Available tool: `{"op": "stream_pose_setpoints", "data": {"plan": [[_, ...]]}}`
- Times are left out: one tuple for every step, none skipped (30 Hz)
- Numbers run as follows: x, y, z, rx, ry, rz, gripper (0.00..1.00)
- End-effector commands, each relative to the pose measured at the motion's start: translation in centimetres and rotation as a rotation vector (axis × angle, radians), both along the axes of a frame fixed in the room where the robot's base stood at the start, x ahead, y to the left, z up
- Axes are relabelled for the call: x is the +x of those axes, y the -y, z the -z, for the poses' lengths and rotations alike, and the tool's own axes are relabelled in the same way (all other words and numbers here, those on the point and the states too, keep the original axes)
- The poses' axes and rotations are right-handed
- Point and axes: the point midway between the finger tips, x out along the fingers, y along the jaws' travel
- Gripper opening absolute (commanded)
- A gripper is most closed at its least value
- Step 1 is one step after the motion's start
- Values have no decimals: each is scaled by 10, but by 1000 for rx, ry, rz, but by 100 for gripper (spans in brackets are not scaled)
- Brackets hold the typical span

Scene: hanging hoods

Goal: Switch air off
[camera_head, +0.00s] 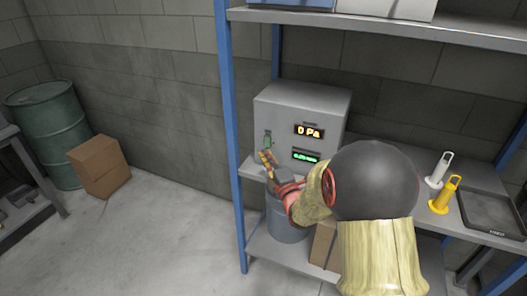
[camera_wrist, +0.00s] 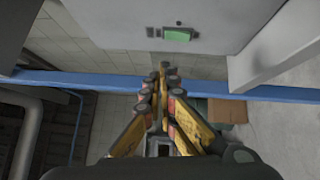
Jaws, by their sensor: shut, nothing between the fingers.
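A grey control box (camera_head: 285,110) stands on the shelf, with an orange display reading "0 Pa" (camera_head: 309,131) and a smaller green-lit display (camera_head: 305,155) below it. A small green switch (camera_head: 267,140) is at the lower left of its front face; it also shows in the wrist view (camera_wrist: 177,35). I cannot tell which position the switch is in. My gripper (camera_head: 264,156) is shut and empty, its tips just below the switch in the head view. In the wrist view my gripper (camera_wrist: 164,68) points toward the box, and a gap shows between tips and switch.
A blue shelf post (camera_head: 229,130) rises close to the left of my gripper. A grey canister (camera_head: 286,222) stands on the lower shelf under my arm. White (camera_head: 439,169) and yellow (camera_head: 445,194) handled items and a dark tray (camera_head: 495,212) are at right.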

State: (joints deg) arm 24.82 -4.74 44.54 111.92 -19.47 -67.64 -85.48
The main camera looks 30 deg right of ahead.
Motion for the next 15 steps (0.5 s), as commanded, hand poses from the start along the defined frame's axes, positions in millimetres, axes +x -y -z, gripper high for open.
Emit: {"op": "stream_pose_setpoints", "data": {"plan": [[-9, -1, -3, 0, 0, 1, 0], [-14, -1, -4, 0, 1, 1, 0], [-22, -2, -5, -1, 2, 2, 0], [-26, -2, -5, 0, 1, 2, 0], [-31, -3, -6, 0, 1, 2, 0], [-37, -4, -6, 0, 1, 2, 0], [-42, -4, -6, 0, 1, 2, 0], [-45, -5, -6, -1, 2, 1, 0], [-49, -5, -7, -1, 3, 1, 0], [-52, -6, -7, -1, 2, 1, 0], [-54, -6, -6, 0, 1, 1, 0], [-56, -6, -6, 0, 1, 1, 0], [-58, -7, -6, 0, 1, 1, 0], [-58, -7, -6, 0, 1, 0, 0], [-59, -7, -6, 0, 1, 0, 0]]}}
